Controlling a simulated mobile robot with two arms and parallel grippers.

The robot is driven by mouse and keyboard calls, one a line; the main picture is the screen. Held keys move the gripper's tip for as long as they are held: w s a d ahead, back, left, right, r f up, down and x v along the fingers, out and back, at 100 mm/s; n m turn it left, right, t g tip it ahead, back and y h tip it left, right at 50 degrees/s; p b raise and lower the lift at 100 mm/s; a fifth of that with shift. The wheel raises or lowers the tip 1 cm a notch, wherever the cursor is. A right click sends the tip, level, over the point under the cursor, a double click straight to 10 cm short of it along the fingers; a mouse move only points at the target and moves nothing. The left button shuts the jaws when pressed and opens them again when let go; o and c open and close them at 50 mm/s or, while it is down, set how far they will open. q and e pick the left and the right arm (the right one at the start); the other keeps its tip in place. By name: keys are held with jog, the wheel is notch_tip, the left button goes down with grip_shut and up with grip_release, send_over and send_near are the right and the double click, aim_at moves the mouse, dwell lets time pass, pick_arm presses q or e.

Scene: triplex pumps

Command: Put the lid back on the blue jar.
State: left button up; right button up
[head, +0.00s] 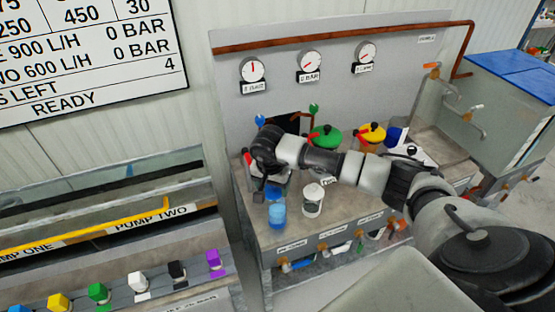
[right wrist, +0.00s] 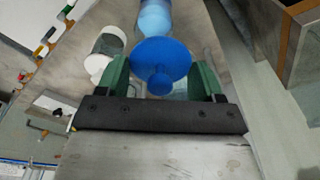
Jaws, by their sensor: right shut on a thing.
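The blue jar (head: 278,215) stands on the worktop near its front left; it also shows in the right wrist view (right wrist: 154,17), just beyond the lid. The blue lid (right wrist: 160,58) is a round disc with a knob, held between the green fingers of my right gripper (right wrist: 160,80). In the head view the lid (head: 273,193) shows just above and behind the jar, apart or touching, I cannot tell. My right gripper (head: 264,188) is shut on the lid, with the arm reaching in from the right. My left gripper is not in view.
A white-lidded clear jar (head: 313,201) stands close to the right of the blue jar. Green (head: 325,138) and yellow (head: 372,134) pump parts stand further back. The gauge panel (head: 340,85) rises behind the worktop. The worktop's front edge is close to the jar.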

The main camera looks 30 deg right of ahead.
aim_at(277, 193)
jog(key=shift+d+r+m+p, duration=0.3)
jog(key=shift+d+m+p, duration=0.1)
jog(key=shift+d, duration=0.1)
jog(key=shift+d+f, duration=0.1)
jog(key=shift+d, duration=0.05)
jog(key=shift+f, duration=0.55)
jog(key=shift+f+b, duration=1.15)
jog(key=shift+f, duration=0.7)
jog(key=shift+f+b, duration=0.8)
jog(key=shift+b, duration=0.05)
jog(key=shift+d+f, duration=0.1)
jog(key=shift+f, duration=0.1)
pick_arm(q)
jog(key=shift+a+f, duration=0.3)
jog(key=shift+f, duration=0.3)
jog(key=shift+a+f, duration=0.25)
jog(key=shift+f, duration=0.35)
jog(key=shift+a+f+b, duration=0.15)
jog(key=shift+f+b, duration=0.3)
jog(key=shift+b, duration=0.2)
